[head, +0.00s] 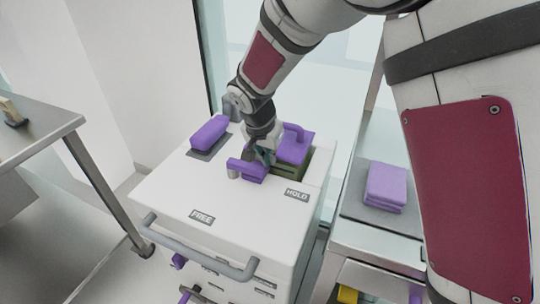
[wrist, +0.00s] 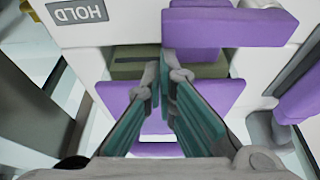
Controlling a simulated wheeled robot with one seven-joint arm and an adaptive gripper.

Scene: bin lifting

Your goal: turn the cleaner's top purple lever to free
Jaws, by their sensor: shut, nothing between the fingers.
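The cleaner is a white cabinet (head: 225,215) with a HOLD label (head: 297,195) and a FREE label (head: 202,217) on its top. The top purple lever (head: 250,171) lies flat behind the labels, its free end toward the HOLD side. In the wrist view the lever (wrist: 235,30) crosses the upper right, with the HOLD label (wrist: 77,11) to its left. My gripper (head: 264,160) is shut and empty, pointing down just behind the lever. In the wrist view its fingertips (wrist: 165,72) are close to the lever's edge; I cannot tell if they touch.
A purple-handled bin (head: 295,147) sits in the cabinet top's opening, right beside my gripper. A purple block (head: 208,133) stands at the back left. A grey handle bar (head: 195,252) runs along the front. A steel bench with folded purple cloths (head: 385,184) is at right.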

